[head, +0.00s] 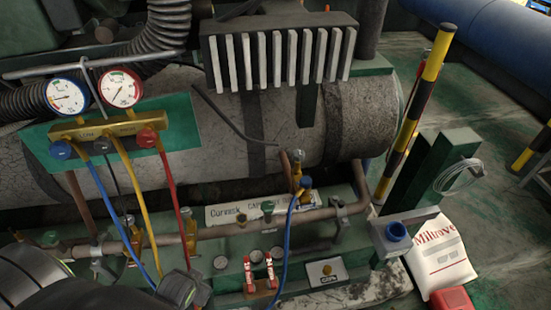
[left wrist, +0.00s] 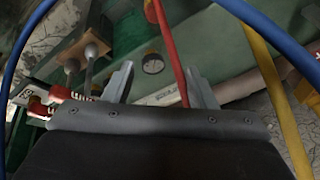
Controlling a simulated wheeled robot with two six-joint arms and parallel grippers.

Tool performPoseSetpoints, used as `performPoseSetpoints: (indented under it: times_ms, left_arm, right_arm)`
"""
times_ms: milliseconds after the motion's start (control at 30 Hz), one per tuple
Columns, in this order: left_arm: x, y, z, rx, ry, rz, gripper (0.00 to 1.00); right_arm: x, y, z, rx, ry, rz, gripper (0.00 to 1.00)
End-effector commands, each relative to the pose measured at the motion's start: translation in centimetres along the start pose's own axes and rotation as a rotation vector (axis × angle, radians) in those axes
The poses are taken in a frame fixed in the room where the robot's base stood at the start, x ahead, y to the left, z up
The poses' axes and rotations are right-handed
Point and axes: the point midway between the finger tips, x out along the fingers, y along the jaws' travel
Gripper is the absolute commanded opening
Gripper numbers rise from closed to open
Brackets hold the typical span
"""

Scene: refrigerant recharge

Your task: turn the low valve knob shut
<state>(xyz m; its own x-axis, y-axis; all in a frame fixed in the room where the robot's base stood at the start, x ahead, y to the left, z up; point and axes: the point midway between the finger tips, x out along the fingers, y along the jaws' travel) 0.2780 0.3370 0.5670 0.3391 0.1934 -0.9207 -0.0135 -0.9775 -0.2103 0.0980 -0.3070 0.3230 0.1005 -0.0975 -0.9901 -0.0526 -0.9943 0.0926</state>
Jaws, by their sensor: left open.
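The low valve knob (head: 60,150) is the blue knob at the left end of the brass manifold (head: 105,128), under the "LOW" marking, in the head view. The red knob (head: 147,138) is at the manifold's right end. My left gripper (head: 185,287) is at the bottom of the head view, well below and right of the blue knob and apart from it. In the left wrist view its two fingers (left wrist: 160,88) stand apart with nothing clasped; a red hose (left wrist: 170,50) passes behind them. The blue knob is not visible there. My right gripper is in neither view.
Blue (head: 115,215), yellow (head: 128,195) and red (head: 172,200) hoses hang from the manifold near my left gripper. Two dial gauges (head: 67,97) (head: 120,88) sit above it. A striped post (head: 420,100) stands right.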

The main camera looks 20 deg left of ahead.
Motion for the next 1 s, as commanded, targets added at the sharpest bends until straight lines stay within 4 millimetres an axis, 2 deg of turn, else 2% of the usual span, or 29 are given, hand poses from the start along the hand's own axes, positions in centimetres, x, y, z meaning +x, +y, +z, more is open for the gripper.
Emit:
performPoseSetpoints:
  times_ms: [200,300,333,467,600,800,900,1000]
  left_arm:
    - [-4.4,-1.5,-2.9,0.048,0.078,-0.049,0.51]
    - [-7.0,-5.3,-8.6,0.277,0.283,-0.225,0.51]
    - [-7.8,-6.0,-9.9,0.335,0.326,-0.27,0.51]
    - [-8.4,-7.8,-13.5,0.519,0.441,-0.399,0.51]
    - [-10.1,-9.4,-18.0,0.771,0.586,-0.585,0.51]
    - [-14.1,-9.6,-24.6,1.237,0.799,-0.937,0.51]
    - [-16.1,-8.6,-27.1,1.49,0.893,-1.132,0.51]
    - [-17.7,-7.1,-28.7,1.743,0.976,-1.332,0.51]
  right_arm:
    - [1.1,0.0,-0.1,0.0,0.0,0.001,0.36]
    - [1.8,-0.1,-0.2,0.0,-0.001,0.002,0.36]
    - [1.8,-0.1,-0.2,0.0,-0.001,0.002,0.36]
    - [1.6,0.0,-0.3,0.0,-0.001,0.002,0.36]
    - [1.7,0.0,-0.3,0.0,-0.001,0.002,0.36]
    - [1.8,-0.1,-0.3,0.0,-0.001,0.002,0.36]
    - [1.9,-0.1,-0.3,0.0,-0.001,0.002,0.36]
    - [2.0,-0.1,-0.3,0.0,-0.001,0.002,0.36]
